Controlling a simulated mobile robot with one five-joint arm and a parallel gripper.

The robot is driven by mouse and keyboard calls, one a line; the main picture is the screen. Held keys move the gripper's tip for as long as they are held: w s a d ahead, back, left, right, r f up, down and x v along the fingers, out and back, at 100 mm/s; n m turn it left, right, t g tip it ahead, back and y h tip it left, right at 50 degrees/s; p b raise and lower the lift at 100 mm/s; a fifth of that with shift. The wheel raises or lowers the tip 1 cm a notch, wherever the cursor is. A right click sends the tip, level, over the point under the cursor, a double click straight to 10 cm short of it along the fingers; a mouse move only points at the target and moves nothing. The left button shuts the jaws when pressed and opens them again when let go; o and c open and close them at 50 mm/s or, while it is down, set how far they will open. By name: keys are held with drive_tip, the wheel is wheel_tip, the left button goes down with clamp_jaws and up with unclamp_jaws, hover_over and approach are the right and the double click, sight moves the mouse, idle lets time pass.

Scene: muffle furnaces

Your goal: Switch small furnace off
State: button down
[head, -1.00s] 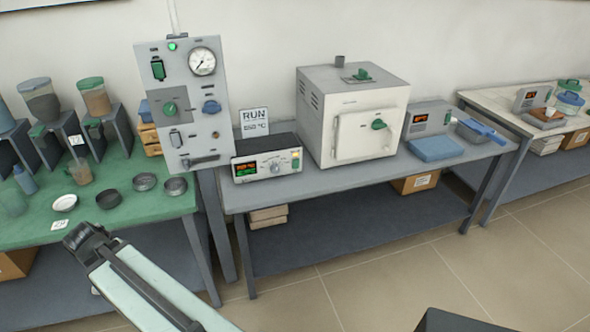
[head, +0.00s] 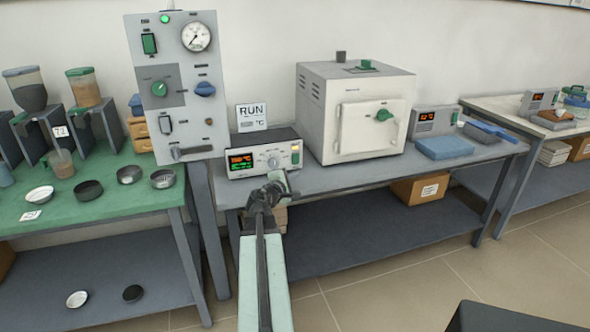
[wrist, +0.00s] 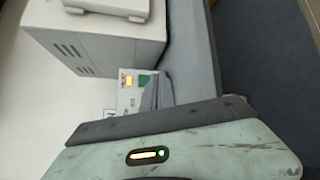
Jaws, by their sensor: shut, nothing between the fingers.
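The white box furnace (head: 350,112) stands on the grey bench with its door closed and a green door handle. To its left is a control unit (head: 262,158) with a lit orange and green display, a knob and, at its right end, an amber lamp over a green switch (head: 296,159). My gripper (head: 277,180) is in front of the control unit's right half and hides part of its lower edge; contact cannot be told. The wrist view, turned sideways, shows the amber lamp and green switch (wrist: 144,80) just beyond my dark gripper (wrist: 158,92), which looks shut and empty.
A grey panel (head: 178,110) with a gauge, knobs and a lit green lamp stands to the left. A RUN sign (head: 251,116) stands behind the control unit. A blue pad (head: 444,147) and another display unit (head: 434,121) lie to the right. Dishes stand on the green table (head: 110,197).

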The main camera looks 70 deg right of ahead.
sight(296, 160)
drive_tip(key=s+d, duration=0.1)
drive_tip(key=s+d+n, duration=0.1)
drive_tip(key=s, duration=0.1)
drive_tip(key=shift+s+h, duration=0.1)
drive_tip(key=shift+h, duration=0.2)
drive_tip(key=w+d, duration=0.1)
drive_tip(key=d, duration=0.1)
drive_tip(key=w+d, duration=0.2)
drive_tip(key=w+d+r, duration=0.1)
drive_tip(key=w+d, duration=0.1)
drive_tip(key=shift+w+d+p, duration=0.25)
drive_tip(key=shift+p, duration=0.15)
drive_tip(key=shift+w+d, duration=0.1)
drive_tip(key=shift+d, duration=0.05)
idle(1.7)
drive_tip(key=shift+w+d, duration=0.2)
drive_tip(key=shift+d, duration=0.05)
drive_tip(key=shift+w+d+r, duration=0.1)
drive_tip(key=shift+w+d, duration=0.05)
drive_tip(key=shift+d, duration=0.1)
idle(0.5)
drive_tip(key=shift+a, duration=0.1)
